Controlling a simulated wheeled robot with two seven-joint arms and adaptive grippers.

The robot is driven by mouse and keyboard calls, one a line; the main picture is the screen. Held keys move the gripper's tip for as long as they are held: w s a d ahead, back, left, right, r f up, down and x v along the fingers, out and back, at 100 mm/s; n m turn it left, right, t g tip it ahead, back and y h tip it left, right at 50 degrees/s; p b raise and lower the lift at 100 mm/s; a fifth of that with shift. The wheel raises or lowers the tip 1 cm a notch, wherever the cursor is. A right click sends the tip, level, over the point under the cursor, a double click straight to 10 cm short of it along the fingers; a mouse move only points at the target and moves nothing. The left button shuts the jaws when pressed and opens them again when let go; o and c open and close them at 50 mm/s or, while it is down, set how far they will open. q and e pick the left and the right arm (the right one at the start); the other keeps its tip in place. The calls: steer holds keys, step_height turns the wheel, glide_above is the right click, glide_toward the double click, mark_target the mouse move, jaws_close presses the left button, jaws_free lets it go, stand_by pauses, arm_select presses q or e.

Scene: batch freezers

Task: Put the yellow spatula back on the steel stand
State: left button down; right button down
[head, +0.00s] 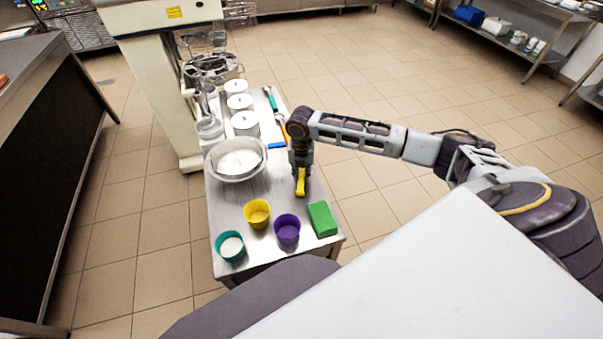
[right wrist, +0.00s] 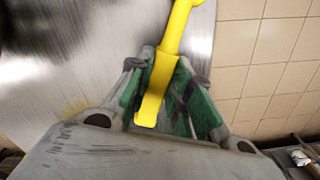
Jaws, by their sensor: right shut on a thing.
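My right gripper (head: 301,166) is shut on the yellow spatula (head: 301,184) over the right side of the steel stand (head: 232,200). In the right wrist view, the yellow spatula (right wrist: 179,28) sits between the green-padded fingers of my right gripper (right wrist: 163,75) and extends away past the fingertips. The brushed steel top (right wrist: 60,40) shows to the left there, with tiled floor to the right. I cannot tell whether the spatula touches the stand. My left gripper is not in view.
On the stand are a bowl (head: 220,165) with white contents, a yellow cup (head: 257,214), a purple cup (head: 287,230), a teal cup (head: 229,247), a green block (head: 322,219) and white tubs (head: 245,124). A teal-handled tool (head: 269,97) lies behind. A cream machine (head: 155,85) stands back left.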

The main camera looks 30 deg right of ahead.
steer(key=shift+f, duration=0.15)
steer(key=c, duration=1.3)
jaws_free()
step_height(320, 180, up, 12)
steer(key=shift+a, duration=0.1)
stand_by(0.6)
